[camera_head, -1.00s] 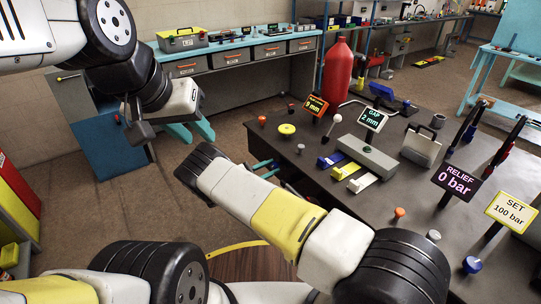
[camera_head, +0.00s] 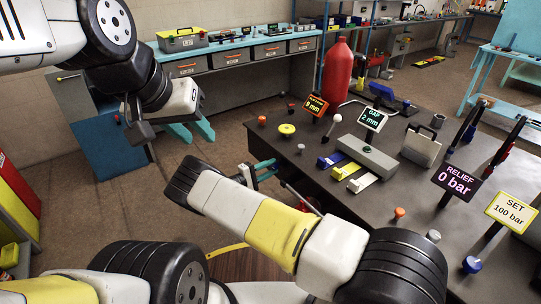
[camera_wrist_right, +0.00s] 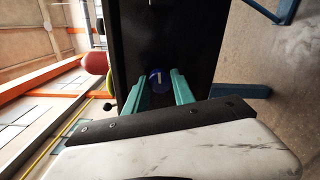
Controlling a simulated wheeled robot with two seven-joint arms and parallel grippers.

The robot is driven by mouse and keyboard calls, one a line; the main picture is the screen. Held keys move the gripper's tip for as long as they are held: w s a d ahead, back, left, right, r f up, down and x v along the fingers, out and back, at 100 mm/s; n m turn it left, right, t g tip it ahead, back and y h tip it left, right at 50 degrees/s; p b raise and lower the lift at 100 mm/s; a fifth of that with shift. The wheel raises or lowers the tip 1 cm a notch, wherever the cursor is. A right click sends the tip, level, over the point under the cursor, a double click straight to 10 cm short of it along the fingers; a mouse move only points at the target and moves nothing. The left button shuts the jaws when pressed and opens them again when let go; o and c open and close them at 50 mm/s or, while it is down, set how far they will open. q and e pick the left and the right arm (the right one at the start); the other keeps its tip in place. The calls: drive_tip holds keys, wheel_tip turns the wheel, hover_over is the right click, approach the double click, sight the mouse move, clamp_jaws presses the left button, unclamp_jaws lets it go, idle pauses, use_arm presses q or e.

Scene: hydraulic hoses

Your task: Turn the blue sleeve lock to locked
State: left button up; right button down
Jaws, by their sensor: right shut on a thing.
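In the head view my right gripper (camera_head: 264,171) is at the left edge of the dark table, and the sleeve lock is hidden there. My left gripper (camera_head: 193,131) is open and empty, in the air left of the table.
A workbench (camera_head: 270,50) stands behind. Floor left of the table is clear.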

drive_tip(key=shift+m, duration=0.5)
drive_tip(key=c, duration=1.1)
unclamp_jaws()
drive_tip(key=shift+o, duration=0.2)
drive_tip(key=shift+a, duration=0.1)
drive_tip(key=v, duration=0.7)
drive_tip(key=shift+s+a, duration=0.25)
drive_tip(key=shift+s, duration=0.05)
